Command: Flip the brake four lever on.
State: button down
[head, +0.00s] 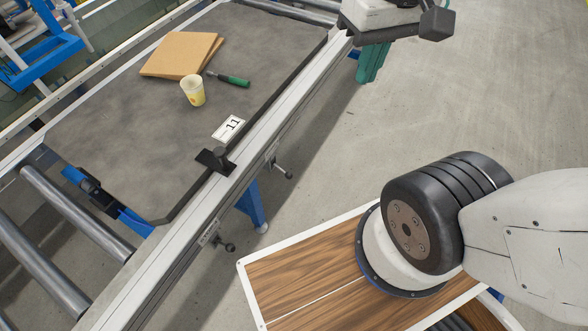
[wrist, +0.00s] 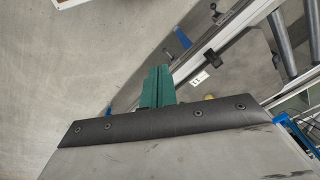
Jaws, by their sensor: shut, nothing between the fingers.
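Two small levers with dark knobs stick out from the side of the pale rail in the head view: a nearer lever (head: 228,246) and a farther lever (head: 284,172). A small tag beside the nearer one is too small to read, so I cannot tell which is brake four or how either is set. One dark-knobbed lever (wrist: 216,14) also shows in the wrist view. My gripper (head: 370,66) has green fingers, shut and empty, above the floor right of the rail and apart from both levers. Its fingers (wrist: 158,88) also show in the wrist view.
A dark slab (head: 110,130) lies on the roller table, carrying brown cardboard (head: 182,54), a yellow cup (head: 193,92), a green-handled tool (head: 232,80) and a sign (head: 229,128) reading 11. A black bracket (head: 214,160) stands at the rail. The floor (head: 480,90) at right is clear.

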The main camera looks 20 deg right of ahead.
jog(key=w+f+g+y, duration=0.1)
jog(key=w+f+y, duration=0.2)
jog(key=w, duration=0.6)
jog(key=w+f+g+y, duration=0.2)
jog(key=w+f, duration=0.2)
jog(key=w, duration=0.5)
jog(key=w+d+f+m+y, duration=0.1)
jog(key=w+d+f+y, duration=0.25)
jog(key=w+f, duration=0.95)
jog(key=w+d+f+m+t+y, duration=0.1)
jog(key=d+f+m+t+y, duration=0.1)
jog(key=f, duration=1)
jog(key=w+d+f+m+t+y, duration=0.1)
jog(key=d+f+t+y, duration=0.15)
jog(key=f, duration=1.05)
jog(key=s+f+m+t, duration=0.1)
jog(key=s+f+t, duration=0.1)
jog(key=f, duration=0.8)
jog(key=s+d+f+m+t, duration=0.1)
jog(key=s+f+m+t, duration=0.1)
jog(key=f, duration=0.9)
jog(key=shift+s+d+f+h, duration=0.15)
jog(key=shift+s+d+h, duration=0.2)
jog(key=shift+s, duration=0.45)
jog(key=shift+a, duration=0.1)
